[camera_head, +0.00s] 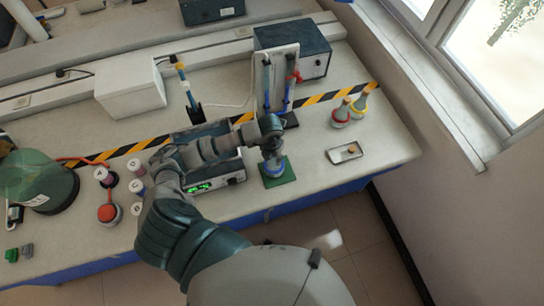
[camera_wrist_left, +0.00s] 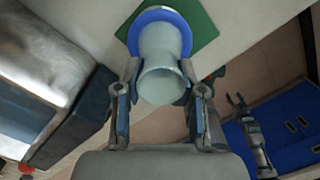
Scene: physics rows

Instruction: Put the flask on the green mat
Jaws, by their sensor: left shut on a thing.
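The flask (camera_head: 272,166), pale glass with a blue ring round its base, is at the green mat (camera_head: 289,178) near the front edge of the bench. My left gripper (camera_head: 271,148) is shut on its neck from above. In the left wrist view the flask (camera_wrist_left: 161,80) sits between the two fingers (camera_wrist_left: 162,88), with its blue ring over the green mat (camera_wrist_left: 206,24). The flask looks upright; I cannot tell whether its base touches the mat. My right gripper (camera_wrist_left: 237,100) shows in the left wrist view, away from the bench top, with its fingers apart and empty.
A grey device with a green display (camera_head: 200,187) stands just left of the mat. A stand with blue tubes (camera_head: 278,85) is behind it. Two small flasks (camera_head: 341,113) and a metal tray (camera_head: 345,153) are to the right. Bare bench lies between tray and mat.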

